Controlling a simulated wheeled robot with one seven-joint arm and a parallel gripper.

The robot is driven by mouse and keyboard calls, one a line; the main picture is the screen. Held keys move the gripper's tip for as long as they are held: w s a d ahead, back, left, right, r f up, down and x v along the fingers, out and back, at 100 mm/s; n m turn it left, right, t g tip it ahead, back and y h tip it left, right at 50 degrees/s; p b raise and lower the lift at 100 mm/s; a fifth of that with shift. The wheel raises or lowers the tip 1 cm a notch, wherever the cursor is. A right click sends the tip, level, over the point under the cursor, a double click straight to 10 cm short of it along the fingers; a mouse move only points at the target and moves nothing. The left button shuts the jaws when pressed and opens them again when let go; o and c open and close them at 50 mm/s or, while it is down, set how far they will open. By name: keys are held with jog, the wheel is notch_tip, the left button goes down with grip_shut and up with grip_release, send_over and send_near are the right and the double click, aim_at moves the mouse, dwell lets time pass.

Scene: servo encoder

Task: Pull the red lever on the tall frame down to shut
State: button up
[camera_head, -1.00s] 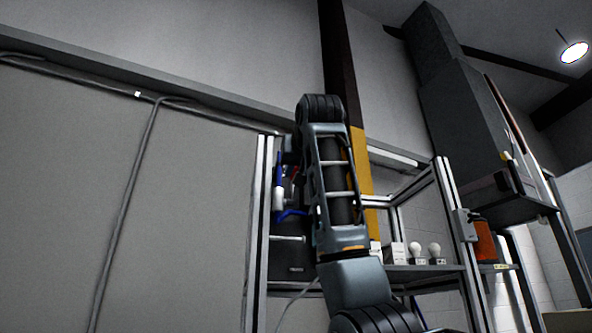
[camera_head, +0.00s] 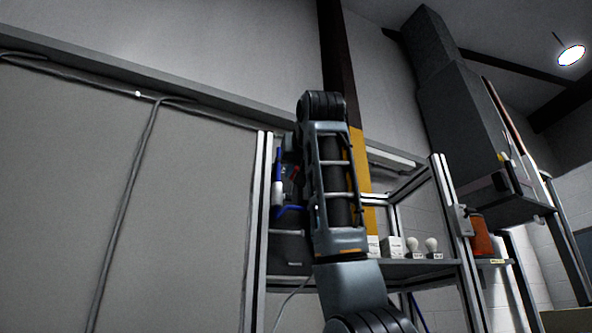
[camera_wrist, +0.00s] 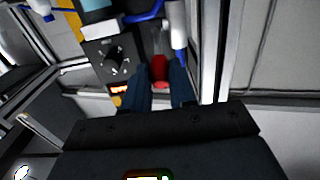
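The red lever (camera_wrist: 159,70) shows in the wrist view between the two dark blue fingers of my gripper (camera_wrist: 160,78). The fingers are close together, and the lever fills the narrow gap between them, so my gripper looks shut on it. In the head view a small red part (camera_head: 295,171) shows beside my arm, inside the tall metal frame (camera_head: 258,230). My gripper is hidden behind my arm in the head view. How far down the lever stands is hard to tell.
A dark control box with a knob (camera_wrist: 113,60) is close left of the fingers in the wrist view. A white cylinder (camera_wrist: 178,30) and blue tubing are near the lever. Metal posts stand close by. A shelf (camera_head: 420,268) with bulbs and small boxes is at right.

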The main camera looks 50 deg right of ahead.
jog(key=shift+s+a+f, duration=0.1)
jog(key=shift+f, duration=0.15)
jog(key=shift+s+a+f+b, duration=0.15)
jog(key=shift+s+f+b, duration=0.05)
jog(key=shift+f+b, duration=0.6)
jog(key=shift+s+f+b, duration=0.1)
jog(key=shift+f+b, duration=0.45)
jog(key=shift+f, duration=0.3)
jog(key=o, duration=0.8)
